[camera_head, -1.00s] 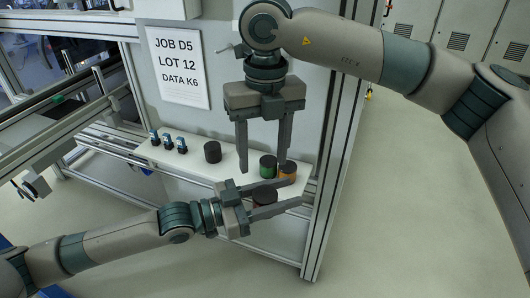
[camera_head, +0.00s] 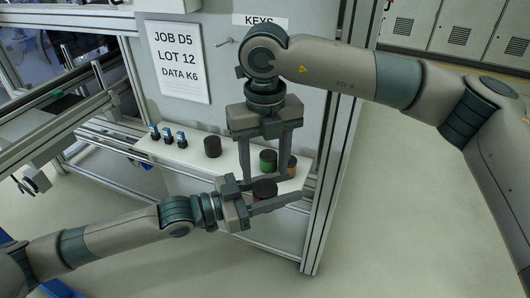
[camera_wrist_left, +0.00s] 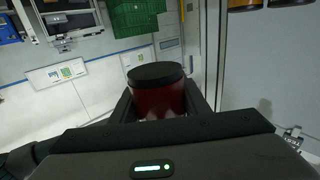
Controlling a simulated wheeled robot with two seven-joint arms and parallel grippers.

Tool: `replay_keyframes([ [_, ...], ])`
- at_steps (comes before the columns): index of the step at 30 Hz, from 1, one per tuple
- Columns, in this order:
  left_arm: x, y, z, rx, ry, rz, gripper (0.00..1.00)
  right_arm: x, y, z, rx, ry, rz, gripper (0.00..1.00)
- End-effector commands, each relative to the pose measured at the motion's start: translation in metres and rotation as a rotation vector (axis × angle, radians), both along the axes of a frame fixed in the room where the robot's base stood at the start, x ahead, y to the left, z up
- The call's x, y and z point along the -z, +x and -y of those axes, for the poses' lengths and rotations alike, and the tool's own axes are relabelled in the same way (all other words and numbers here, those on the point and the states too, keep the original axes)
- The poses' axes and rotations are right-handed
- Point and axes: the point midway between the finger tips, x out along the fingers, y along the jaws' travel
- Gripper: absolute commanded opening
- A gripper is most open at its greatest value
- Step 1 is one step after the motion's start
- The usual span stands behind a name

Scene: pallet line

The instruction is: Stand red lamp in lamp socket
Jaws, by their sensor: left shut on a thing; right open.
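The red lamp (camera_head: 264,191) is a short dark red cylinder with a black top. My left gripper (camera_head: 287,186) is shut on it and holds it in front of the shelf. In the left wrist view the red lamp (camera_wrist_left: 158,92) is upright between the fingers. My right gripper (camera_head: 265,177) is open, pointing down, its fingers over the shelf just behind the left gripper. A green lamp (camera_head: 267,157) and an orange lamp (camera_head: 291,163) stand behind and between the grippers, partly covered. A dark cylinder (camera_head: 212,147) stands alone left of them; I cannot tell whether it is the lamp socket.
The white shelf (camera_head: 232,158) runs along a grey panel with a paper sign (camera_head: 180,60). Several small blue-and-black parts (camera_head: 168,135) stand at its left. A metal frame post (camera_head: 331,170) closes off the right. Floor is open in front.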

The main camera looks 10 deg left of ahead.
Motion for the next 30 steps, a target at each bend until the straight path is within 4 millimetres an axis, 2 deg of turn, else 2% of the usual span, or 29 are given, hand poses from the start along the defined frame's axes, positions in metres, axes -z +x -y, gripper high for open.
replay_keyframes([
  [6, 0.0, 0.0, 0.0, 0.0, -0.001, 0.0, 0.15, 0.037, 0.0, 0.0, 0.0, -0.001, -0.003, 0.52],
  [12, 0.0, 0.0, 0.0, 0.0, -0.001, 0.0, 0.15, 0.06, 0.0, 0.0, 0.0, 0.0, -0.001, 0.52],
  [18, 0.0, 0.0, 0.0, 0.0, -0.001, 0.0, 0.15, 0.071, 0.0, 0.0, -0.001, -0.001, -0.002, 0.52],
  [27, 0.0, 0.0, 0.0, 0.0, -0.001, 0.0, 0.15, 0.072, 0.0, 0.0, -0.001, 0.0, -0.001, 0.52],
  [28, 0.0, 0.0, 0.0, 0.0, 0.0, 0.0, 0.15, 0.072, 0.0, 0.0, -0.001, 0.0, -0.001, 0.47],
  [30, 0.0, 0.0, 0.0, 0.0, 0.0, 0.0, 0.15, 0.072, 0.0, 0.0, -0.001, 0.0, -0.001, 0.3],
])
